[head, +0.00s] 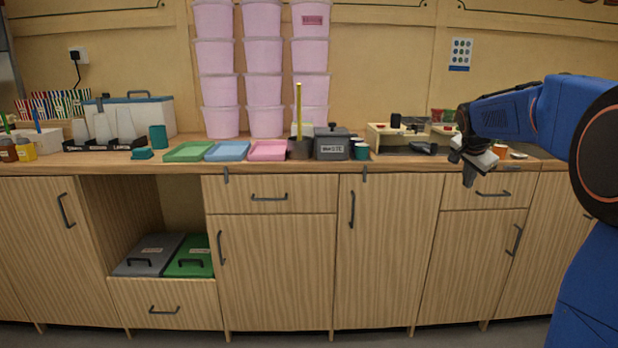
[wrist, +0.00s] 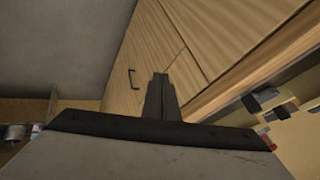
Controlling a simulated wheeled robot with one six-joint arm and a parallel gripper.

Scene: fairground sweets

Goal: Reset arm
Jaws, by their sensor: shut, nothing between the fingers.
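My blue arm (head: 520,108) reaches in from the right in the head view. My gripper (head: 468,180) hangs at its end, pointing down, in front of the counter's front edge at the right. In the wrist view the two dark fingers of my gripper (wrist: 161,78) are together, with nothing between them. Behind them in that view are wooden cabinet fronts (wrist: 155,45) and the grey floor (wrist: 60,40).
The wooden counter (head: 190,163) carries green, blue and pink trays (head: 268,150), a dark grey lidded bin (head: 331,145) and a small wooden stand (head: 384,138). Pink tubs (head: 262,90) are stacked behind. Below the counter, an open niche holds grey and green lidded bins (head: 190,257).

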